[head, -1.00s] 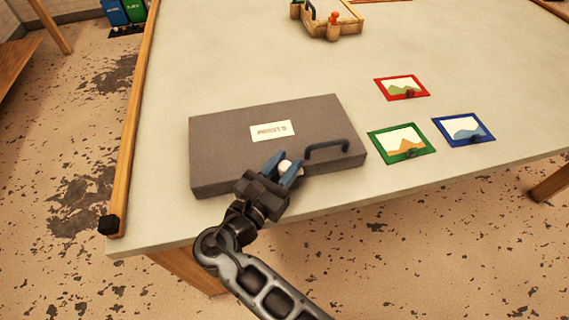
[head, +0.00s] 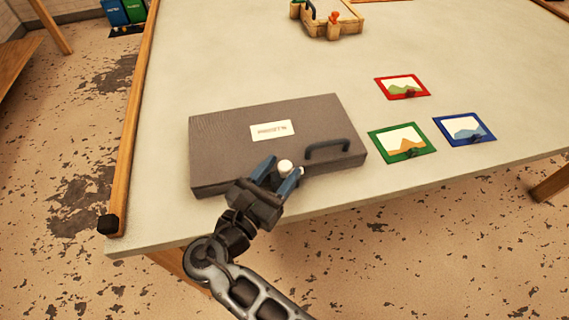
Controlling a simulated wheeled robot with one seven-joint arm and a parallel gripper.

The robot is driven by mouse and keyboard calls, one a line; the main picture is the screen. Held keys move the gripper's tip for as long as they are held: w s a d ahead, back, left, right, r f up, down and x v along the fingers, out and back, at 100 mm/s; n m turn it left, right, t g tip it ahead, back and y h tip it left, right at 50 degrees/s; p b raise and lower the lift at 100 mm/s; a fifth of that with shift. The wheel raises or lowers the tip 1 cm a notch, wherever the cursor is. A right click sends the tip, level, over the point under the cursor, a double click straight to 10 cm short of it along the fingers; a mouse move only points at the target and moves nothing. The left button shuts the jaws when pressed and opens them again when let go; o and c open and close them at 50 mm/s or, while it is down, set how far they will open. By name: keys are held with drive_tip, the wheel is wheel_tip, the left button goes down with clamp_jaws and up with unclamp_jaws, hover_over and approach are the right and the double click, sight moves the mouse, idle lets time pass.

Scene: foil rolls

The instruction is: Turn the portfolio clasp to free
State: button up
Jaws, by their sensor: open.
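The portfolio (head: 225,145) is a flat grey-brown case lying shut near the table's front edge, with a white label (head: 272,131) on top and a dark handle (head: 328,149) at its right. The clasp (head: 285,167) shows as a small white round knob near the case's front edge, left of the handle. My gripper (head: 278,174) is open, with its blue fingers reaching over the front edge of the case. The knob appears between or just beyond the fingertips; I cannot tell whether they touch it. The clasp's lower part is hidden.
Three framed pictures, red (head: 402,87), green (head: 402,141) and blue (head: 464,129), lie right of the case. A wooden tray (head: 328,22) with small items is at the back. A wooden rail (head: 136,120) runs along the table's left side. The middle of the table is clear.

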drive_tip(key=v, duration=0.5)
drive_tip(key=shift+s+a, duration=0.1)
drive_tip(key=shift+s, duration=0.1)
idle(0.3)
